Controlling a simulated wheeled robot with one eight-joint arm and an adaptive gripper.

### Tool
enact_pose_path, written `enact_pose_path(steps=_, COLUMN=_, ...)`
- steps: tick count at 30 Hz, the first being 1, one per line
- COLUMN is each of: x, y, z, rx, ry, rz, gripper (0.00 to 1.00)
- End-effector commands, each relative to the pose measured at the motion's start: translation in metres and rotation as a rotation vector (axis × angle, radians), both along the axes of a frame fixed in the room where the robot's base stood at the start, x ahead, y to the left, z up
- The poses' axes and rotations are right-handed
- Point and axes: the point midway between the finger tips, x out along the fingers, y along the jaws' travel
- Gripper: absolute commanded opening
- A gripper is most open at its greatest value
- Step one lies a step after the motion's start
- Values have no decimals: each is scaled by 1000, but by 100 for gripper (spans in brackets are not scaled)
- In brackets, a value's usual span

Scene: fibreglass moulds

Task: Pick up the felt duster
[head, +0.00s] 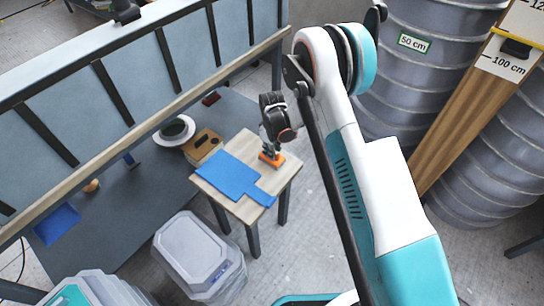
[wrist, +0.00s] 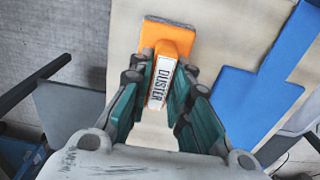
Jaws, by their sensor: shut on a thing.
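The felt duster (head: 277,161) is orange and sits at the back right part of a small wooden table (head: 282,183). In the wrist view the duster (wrist: 167,37) shows an orange body with a white label reading DUSTER, over the pale tabletop. My gripper (head: 270,149) comes down on it from above. In the wrist view its two fingers (wrist: 161,88) are on either side of the duster's labelled part, shut on it. I cannot tell whether the duster touches the tabletop or is just clear of it.
A blue flat piece (head: 228,174) lies left of the duster on the table. Beyond are a wooden block (head: 203,140) and a white dish (head: 163,139). A grey lidded bin (head: 190,250) stands in front. Large grey ribbed moulds (head: 400,75) and a wooden measuring board (head: 458,125) stand right.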

Motion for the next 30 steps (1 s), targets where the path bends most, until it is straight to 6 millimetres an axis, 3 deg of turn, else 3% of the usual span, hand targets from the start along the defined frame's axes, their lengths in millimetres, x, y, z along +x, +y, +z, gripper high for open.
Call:
enact_pose_path(steps=8, x=0, y=0, z=7, rx=0, ry=0, rz=0, gripper=0)
enact_pose_path(steps=14, x=0, y=0, z=33, rx=0, ry=0, rz=0, gripper=0)
enact_pose_path(steps=24, x=0, y=0, z=125, rx=0, ry=0, rz=0, gripper=0)
enact_pose_path(steps=30, x=0, y=0, z=169, rx=0, ry=0, rz=0, gripper=0)
